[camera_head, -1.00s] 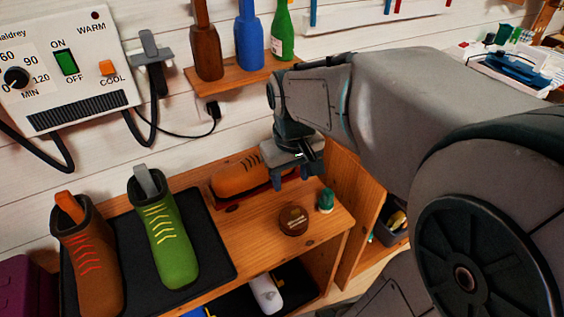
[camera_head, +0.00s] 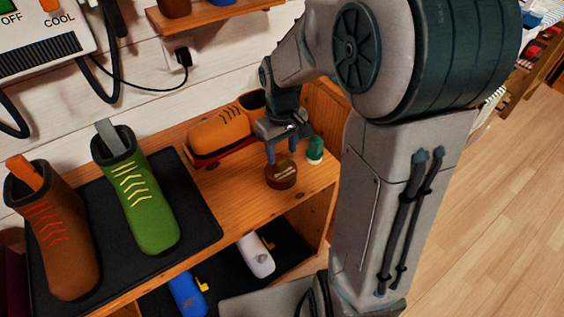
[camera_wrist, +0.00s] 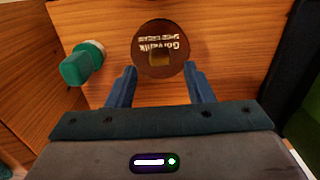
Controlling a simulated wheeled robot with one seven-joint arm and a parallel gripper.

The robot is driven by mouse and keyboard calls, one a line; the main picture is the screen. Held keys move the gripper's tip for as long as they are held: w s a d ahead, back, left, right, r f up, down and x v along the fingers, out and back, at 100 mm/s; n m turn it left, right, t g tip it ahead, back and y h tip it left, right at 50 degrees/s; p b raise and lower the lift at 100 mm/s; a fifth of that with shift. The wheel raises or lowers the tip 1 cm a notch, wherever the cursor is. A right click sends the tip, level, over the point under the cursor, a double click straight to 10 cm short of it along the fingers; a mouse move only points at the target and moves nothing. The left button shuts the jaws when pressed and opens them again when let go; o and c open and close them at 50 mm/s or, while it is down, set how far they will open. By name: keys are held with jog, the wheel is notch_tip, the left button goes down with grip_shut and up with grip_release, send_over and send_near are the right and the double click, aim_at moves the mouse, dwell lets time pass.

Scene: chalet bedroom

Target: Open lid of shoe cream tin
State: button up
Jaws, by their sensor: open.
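The shoe cream tin (camera_head: 281,174) is a small round brown tin standing on the wooden bench top, near its right end. In the wrist view its lid (camera_wrist: 160,42) faces the camera, with upside-down lettering and a small yellowish square patch. The lid looks shut. My gripper (camera_head: 281,152) is open and points down just above the tin. In the wrist view its two blue fingers (camera_wrist: 160,80) stand apart on either side of the tin's near edge, with nothing between them. I cannot tell whether a finger touches the tin.
A green-capped object (camera_head: 315,150) stands close right of the tin; it also shows in the wrist view (camera_wrist: 82,63). An orange shoe (camera_head: 222,128) lies behind to the left. Green (camera_head: 140,195) and brown (camera_head: 60,230) shoes stand on a black mat (camera_head: 205,215). Bare wood separates mat and tin.

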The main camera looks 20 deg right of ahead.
aim_at(282, 162)
jog(key=shift+f+b, duration=0.4)
jog(key=shift+f, duration=1.7)
grip_shut()
jog(key=shift+r, duration=0.1)
